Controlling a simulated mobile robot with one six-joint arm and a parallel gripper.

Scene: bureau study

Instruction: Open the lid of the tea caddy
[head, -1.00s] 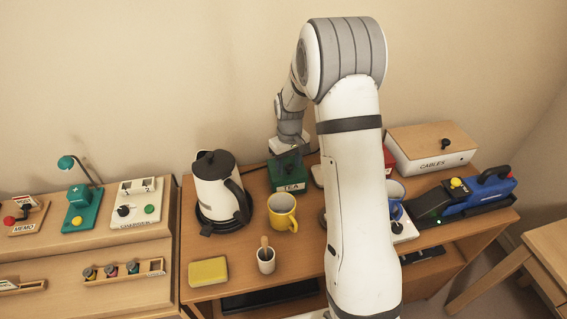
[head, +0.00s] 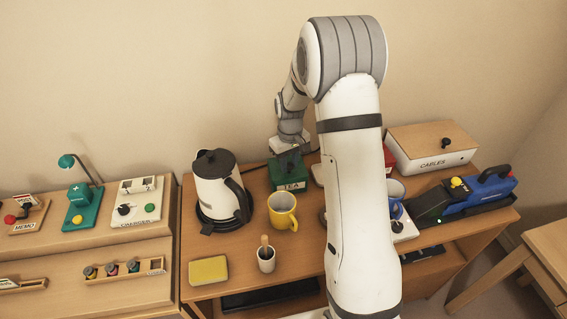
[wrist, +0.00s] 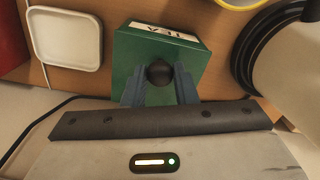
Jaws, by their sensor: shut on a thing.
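The green tea caddy (head: 289,178), with a white TEA label on its front, stands at the back of the wooden desk. It also shows in the wrist view (wrist: 191,56), with a round dark knob (wrist: 159,73) on its lid. My gripper (wrist: 160,85) is over the caddy with its two fingers on either side of the knob, shut on it. In the head view my gripper (head: 290,155) reaches down from above and hides much of the lid. I cannot tell whether the lid is raised.
A kettle (head: 217,182) stands left of the caddy, and a yellow mug (head: 283,212) in front. A white square dish (wrist: 64,38) lies beside the caddy. A white CABLES box (head: 432,150) is at the back right. My arm hides part of the desk.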

